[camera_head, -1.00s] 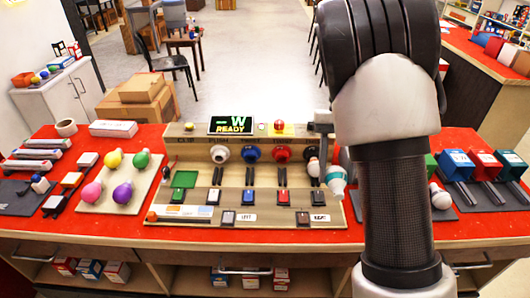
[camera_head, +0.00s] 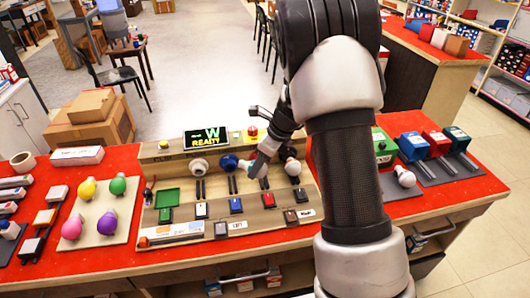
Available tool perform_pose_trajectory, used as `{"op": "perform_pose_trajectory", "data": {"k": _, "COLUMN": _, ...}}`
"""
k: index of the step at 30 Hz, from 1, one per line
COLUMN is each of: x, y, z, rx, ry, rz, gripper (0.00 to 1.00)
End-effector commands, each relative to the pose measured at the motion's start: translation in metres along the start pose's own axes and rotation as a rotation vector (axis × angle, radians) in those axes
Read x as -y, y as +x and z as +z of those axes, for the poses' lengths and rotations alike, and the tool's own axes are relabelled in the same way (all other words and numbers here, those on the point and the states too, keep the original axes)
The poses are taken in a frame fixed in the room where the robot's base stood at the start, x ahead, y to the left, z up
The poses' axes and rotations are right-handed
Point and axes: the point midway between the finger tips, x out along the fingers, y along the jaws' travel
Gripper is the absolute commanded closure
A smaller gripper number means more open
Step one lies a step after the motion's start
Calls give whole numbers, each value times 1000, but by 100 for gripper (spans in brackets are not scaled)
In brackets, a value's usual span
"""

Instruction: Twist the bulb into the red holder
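The console (camera_head: 190,225) stands on the red table. Its holders run along the back panel: a white one (camera_head: 199,165) at left, then a blue one (camera_head: 228,162). The red holder's place, right of blue, is covered by my gripper (camera_head: 261,163). A small white and teal bulb (camera_head: 257,170) shows at my fingertips, in front of that place. My gripper appears shut on it, but the fingers are small and partly hidden. I cannot tell whether the bulb touches the holder.
A white bulb (camera_head: 292,167) sits at the rightmost holder. Several coloured bulbs lie on a tray (camera_head: 125,228) at left. Blue (camera_head: 412,146) and red (camera_head: 436,141) boxes stand at right, with a loose white bulb (camera_head: 404,176) nearby. A screen (camera_head: 205,138) tops the console.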

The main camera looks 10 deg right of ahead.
Motion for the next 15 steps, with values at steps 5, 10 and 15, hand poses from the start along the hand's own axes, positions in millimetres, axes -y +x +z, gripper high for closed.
{"op": "perform_pose_trajectory", "data": {"k": 5, "x": 17, "y": -1, "z": 3, "rx": 13, "ry": 479, "rz": -196, "gripper": 77}}
{"op": "perform_pose_trajectory", "data": {"k": 10, "x": 29, "y": -2, "z": -1, "rx": 21, "ry": 739, "rz": -304, "gripper": 77}}
{"op": "perform_pose_trajectory", "data": {"k": 15, "x": 34, "y": -2, "z": -4, "rx": 26, "ry": 851, "rz": -348, "gripper": 77}}
